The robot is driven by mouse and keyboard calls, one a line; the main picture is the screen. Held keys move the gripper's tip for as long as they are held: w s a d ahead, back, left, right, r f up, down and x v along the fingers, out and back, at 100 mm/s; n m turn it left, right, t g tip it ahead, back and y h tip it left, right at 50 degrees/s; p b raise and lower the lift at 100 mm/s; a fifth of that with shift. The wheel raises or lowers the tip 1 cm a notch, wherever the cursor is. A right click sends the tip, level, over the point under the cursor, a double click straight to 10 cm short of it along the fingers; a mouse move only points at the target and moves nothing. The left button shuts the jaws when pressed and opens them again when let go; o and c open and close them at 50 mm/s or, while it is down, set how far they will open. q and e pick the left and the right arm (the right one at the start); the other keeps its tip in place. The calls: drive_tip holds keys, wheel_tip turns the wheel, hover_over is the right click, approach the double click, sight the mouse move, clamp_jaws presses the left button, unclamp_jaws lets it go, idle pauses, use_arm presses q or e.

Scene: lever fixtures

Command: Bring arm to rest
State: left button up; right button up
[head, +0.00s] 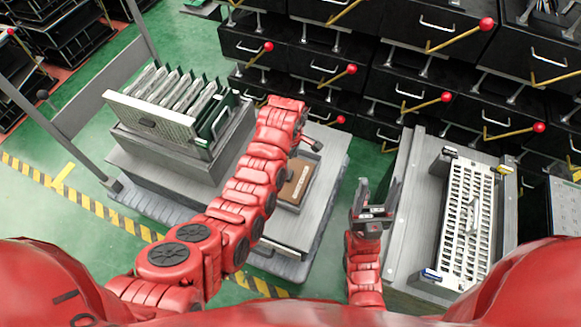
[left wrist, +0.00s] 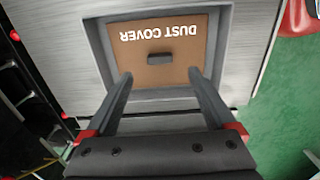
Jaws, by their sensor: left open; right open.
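My left arm reaches forward in the head view, with its wrist over the middle bench. My left gripper (head: 316,146) is mostly hidden by the arm there. In the left wrist view my left gripper (left wrist: 160,77) is open and empty, its two fingers apart. A brown panel marked DUST COVER (left wrist: 160,35), with a small dark knob (left wrist: 160,59), lies in a grey frame beyond the fingertips. The knob shows between the fingers, not gripped. The cover (head: 296,184) also shows in the head view. My right gripper (head: 377,192) is open and empty, fingers upward, beside the right bench.
A white slotted panel (head: 467,220) lies on the right bench (head: 410,210). Black drawers with red-knobbed yellow levers (head: 430,98) fill the back. Green floor shows between the benches.

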use_arm(q)
wheel_tip(320, 180, up, 11)
drive_tip(key=p, duration=0.4)
drive_tip(key=shift+f, duration=0.15)
